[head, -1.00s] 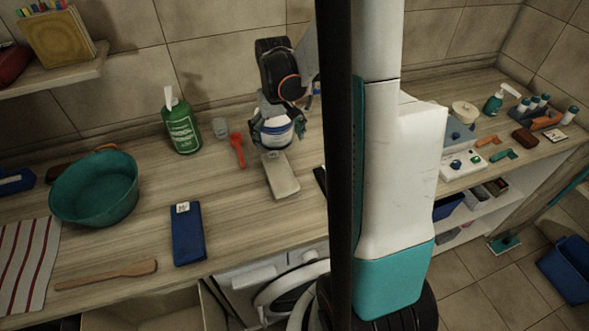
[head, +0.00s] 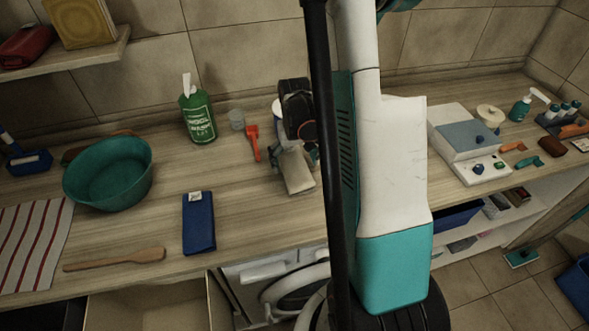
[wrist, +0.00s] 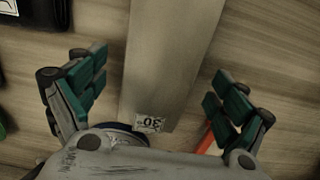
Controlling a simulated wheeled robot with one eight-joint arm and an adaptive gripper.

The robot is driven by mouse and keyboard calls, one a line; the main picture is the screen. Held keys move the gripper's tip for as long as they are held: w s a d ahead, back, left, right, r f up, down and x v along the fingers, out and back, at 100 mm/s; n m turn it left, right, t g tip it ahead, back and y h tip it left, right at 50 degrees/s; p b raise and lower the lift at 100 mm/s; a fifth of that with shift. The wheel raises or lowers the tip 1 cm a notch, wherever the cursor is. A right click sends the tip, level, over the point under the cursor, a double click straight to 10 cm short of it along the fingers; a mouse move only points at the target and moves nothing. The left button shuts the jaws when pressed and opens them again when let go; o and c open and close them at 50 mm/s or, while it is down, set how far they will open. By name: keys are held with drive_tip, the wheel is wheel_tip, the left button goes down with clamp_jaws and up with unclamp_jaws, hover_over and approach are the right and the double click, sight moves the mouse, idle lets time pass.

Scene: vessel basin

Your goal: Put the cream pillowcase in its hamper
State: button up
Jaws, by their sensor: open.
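The cream pillowcase (head: 298,172) is a flat, folded greyish-cream piece lying on the wooden counter. In the wrist view the pillowcase (wrist: 172,55) runs lengthwise between my fingers, with a small white tag marked 30 at its near end. My gripper (head: 297,152) is over the pillowcase's far end and hides part of it. In the wrist view my gripper (wrist: 160,78) is open, one teal-padded finger on each side of the pillowcase, with gaps between. I cannot tell its height above the counter. I cannot make out which container is the pillowcase's hamper.
A folded blue cloth (head: 199,224), teal basin (head: 108,178), green bottle (head: 197,116) and orange tool (head: 253,142) are on the counter. A tub behind my gripper is mostly hidden. A beige open box (head: 150,305) sits below the counter's front edge.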

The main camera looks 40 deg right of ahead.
sight(295, 163)
drive_tip(key=shift+f, duration=0.5)
drive_tip(key=c, duration=1.4)
drive_tip(key=shift+r, duration=0.1)
drive_tip(key=shift+c, duration=0.2)
wheel_tip(295, 163, up, 20)
drive_tip(key=p, duration=0.4)
